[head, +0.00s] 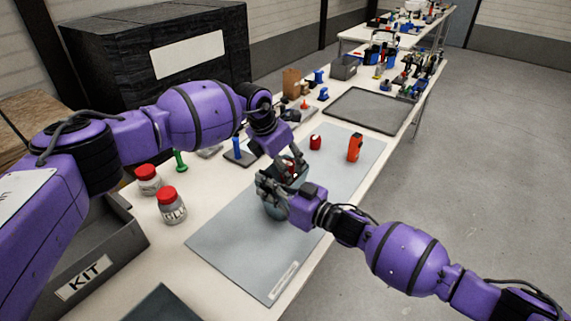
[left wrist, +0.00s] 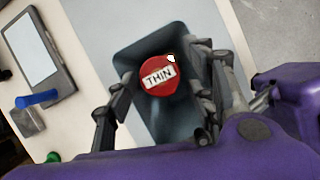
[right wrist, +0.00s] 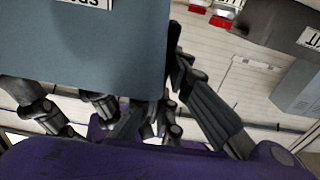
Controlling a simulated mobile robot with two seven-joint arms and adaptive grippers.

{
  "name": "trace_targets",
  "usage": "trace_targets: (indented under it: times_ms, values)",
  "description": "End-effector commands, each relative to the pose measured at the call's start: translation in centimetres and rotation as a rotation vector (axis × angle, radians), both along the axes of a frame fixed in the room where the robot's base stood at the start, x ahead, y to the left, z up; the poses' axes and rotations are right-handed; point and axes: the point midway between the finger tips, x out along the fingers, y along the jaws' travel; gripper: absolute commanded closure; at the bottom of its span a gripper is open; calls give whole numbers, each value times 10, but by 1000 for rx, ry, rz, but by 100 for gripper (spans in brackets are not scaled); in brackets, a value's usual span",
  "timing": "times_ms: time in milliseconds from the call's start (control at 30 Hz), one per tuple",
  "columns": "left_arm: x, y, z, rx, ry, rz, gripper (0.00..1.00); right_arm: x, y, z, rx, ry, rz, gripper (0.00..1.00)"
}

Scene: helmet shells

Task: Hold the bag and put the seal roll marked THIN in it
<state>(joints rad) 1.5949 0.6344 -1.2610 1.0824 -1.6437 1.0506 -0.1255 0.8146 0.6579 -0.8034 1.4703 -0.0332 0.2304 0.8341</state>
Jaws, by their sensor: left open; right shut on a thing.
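The bag is grey-blue and open at the top; it shows in the head view (head: 274,211), the left wrist view (left wrist: 150,118) and the right wrist view (right wrist: 90,50). My right gripper (head: 268,190) is shut on the bag's side. The red seal roll marked THIN (left wrist: 159,75) shows within the bag's mouth, label up. My left gripper (left wrist: 160,100) is open above the bag, its fingers on either side of the roll. How deep the roll sits is hard to tell. In the head view my grippers mostly hide the roll and the bag's mouth.
Another red roll (head: 315,142) and an orange-red bottle (head: 355,148) stand on the grey mat (head: 235,255). Two red-lidded jars (head: 171,206) and a KIT bin (head: 115,250) are at the left. The mat's near part is clear.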

Motion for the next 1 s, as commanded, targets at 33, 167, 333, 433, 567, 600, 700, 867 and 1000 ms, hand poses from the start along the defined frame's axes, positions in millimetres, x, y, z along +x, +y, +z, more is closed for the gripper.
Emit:
trace_targets:
  times_ms: [33, 167, 333, 433, 567, 600, 700, 867, 1000]
  values:
    - [0, 2, 7, -1, -4, 1, 49, 0, 0, 0, -1, 1, -1, 100]
    - [-6, 10, 29, 1, -6, -1, 49, 0, -1, 0, -1, 1, -1, 100]
    - [-14, 20, 64, 0, -6, 0, 49, 0, -1, 0, -1, 1, -1, 100]
    - [-20, 26, 81, -1, -4, 0, 49, 0, -1, 0, -1, 1, -1, 100]
    - [-25, 31, 97, 0, -3, -1, 49, 0, 0, 0, -1, 1, -1, 100]
    - [-25, 32, 101, -1, -2, -1, 49, 0, 0, 0, -1, 1, -1, 100]
    - [-27, 34, 106, 0, -2, -1, 49, 0, 0, 0, -1, 1, -1, 100]
    - [-28, 34, 107, 0, 0, -1, 49, 0, 0, 0, 0, 0, -1, 100]
    - [-28, 34, 107, -1, -1, -1, 49, 0, 0, 0, -1, 1, -1, 100]
